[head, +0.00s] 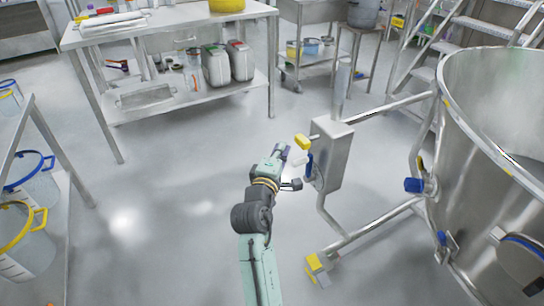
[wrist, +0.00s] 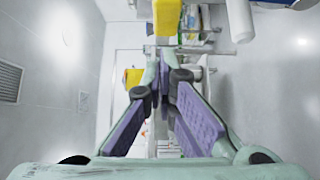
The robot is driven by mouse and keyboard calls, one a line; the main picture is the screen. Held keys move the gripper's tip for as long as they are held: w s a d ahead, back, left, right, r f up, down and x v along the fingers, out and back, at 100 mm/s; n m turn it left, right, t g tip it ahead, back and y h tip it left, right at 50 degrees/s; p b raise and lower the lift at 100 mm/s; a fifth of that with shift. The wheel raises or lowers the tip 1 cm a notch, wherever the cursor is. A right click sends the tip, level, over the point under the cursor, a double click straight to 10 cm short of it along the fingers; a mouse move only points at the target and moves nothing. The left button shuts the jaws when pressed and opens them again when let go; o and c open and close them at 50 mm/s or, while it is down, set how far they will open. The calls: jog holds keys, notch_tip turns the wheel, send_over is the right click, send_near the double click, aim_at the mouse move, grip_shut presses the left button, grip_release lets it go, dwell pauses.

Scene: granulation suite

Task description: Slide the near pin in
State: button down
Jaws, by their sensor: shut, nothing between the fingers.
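A grey steel box (head: 334,155) stands on a post of the frame beside the big steel vessel. A yellow knob (head: 302,142) on a short steel stem sticks out of its left side; this looks like a pin, but I cannot tell if it is the near one. A white grip (head: 298,160) and a blue grip (head: 309,166) sit below it. My gripper (head: 283,149) is shut and empty, just left of the yellow knob. In the wrist view my gripper (wrist: 164,56) has its fingertips together, with a yellow block (wrist: 167,16) at the top edge; contact is unclear.
The steel vessel (head: 490,110) fills the right, joined to the box by steel tubes. A yellow-ended foot (head: 317,267) lies low on the floor. A steel bench (head: 165,38) stands at the back left, a rack with tubs (head: 28,240) at the left. The floor between is clear.

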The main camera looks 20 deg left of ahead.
aim_at(299, 142)
jog(key=shift+w+d, duration=0.75)
jog(key=shift+w, duration=0.2)
jog(key=shift+w+d+r+p, duration=0.25)
jog(key=shift+w+d+p, duration=0.6)
jog(key=shift+w+p, duration=0.25)
jog(key=shift+w+d+f, duration=0.15)
